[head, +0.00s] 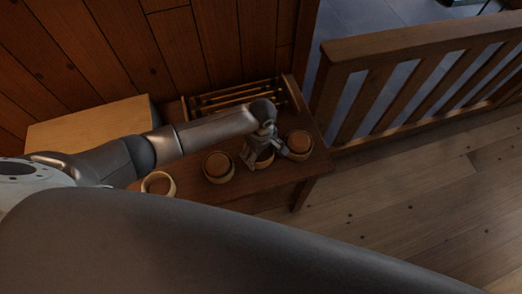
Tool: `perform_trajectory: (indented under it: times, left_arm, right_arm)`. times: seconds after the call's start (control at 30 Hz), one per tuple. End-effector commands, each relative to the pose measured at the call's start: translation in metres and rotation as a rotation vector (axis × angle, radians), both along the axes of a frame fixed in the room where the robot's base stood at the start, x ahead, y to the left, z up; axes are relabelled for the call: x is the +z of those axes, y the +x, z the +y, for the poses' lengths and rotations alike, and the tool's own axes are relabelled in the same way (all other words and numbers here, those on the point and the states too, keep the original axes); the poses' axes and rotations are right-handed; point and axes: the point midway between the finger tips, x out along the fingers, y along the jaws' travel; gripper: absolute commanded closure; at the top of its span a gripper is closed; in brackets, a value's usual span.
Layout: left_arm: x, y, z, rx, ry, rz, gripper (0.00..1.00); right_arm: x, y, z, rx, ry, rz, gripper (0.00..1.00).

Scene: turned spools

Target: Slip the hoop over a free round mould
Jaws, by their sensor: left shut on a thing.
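My left gripper (262,150) points down over the small table and is shut on a pale hoop (265,164). The gripper hides most of this hoop. Something brown and round shows at the fingers, and I cannot tell whether the hoop is around it or above it. A brown round mould (217,163) with a pale ring around its lower part stands just left of the gripper. Another brown round mould (299,142) with a pale rim stands just right of it. A pale ring (171,187) shows further left, partly hidden by my own body. My right gripper is out of view.
The dark wooden table (240,187) stands against a plank wall. A slatted wooden rack (233,93) stands at its back, and a light wooden box (90,127) is behind my left arm. A wooden railing (420,85) is to the right. The floor (440,200) there is clear.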

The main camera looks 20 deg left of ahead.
Motion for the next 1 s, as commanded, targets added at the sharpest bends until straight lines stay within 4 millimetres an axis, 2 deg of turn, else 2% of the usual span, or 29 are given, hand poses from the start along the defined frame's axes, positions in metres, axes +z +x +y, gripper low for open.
perform_trajectory:
  times: [1.0]
  left_arm:
    - [-0.0041, -0.0004, -0.0004, 0.000, 0.001, 0.001, 0.31]
  right_arm:
    - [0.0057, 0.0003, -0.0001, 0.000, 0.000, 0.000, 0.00]
